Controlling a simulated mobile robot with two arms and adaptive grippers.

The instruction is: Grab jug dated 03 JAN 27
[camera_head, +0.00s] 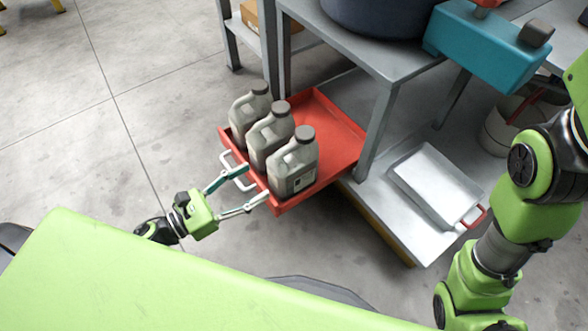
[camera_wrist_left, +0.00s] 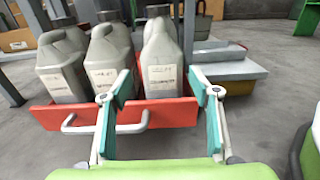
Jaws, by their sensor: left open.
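Three grey jugs with dark caps stand upright in a row in a red drawer (camera_head: 335,140): a far jug (camera_head: 243,118), a middle jug (camera_head: 265,145) and a near jug (camera_head: 293,172). In the left wrist view they are the left jug (camera_wrist_left: 62,75), the middle jug (camera_wrist_left: 108,60) and the right jug (camera_wrist_left: 163,72). Each has a pale label with small marks above it; I cannot read which is dated 03 JAN 27. My left gripper (camera_head: 256,182) is open and empty at the drawer's front, facing the near jug. My right gripper is out of view.
A white handle (camera_head: 228,164) sticks out from the drawer front near my left fingers. A grey table (camera_head: 375,55) with a dark drum stands behind. A metal tray (camera_head: 432,185) lies on the lower shelf.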

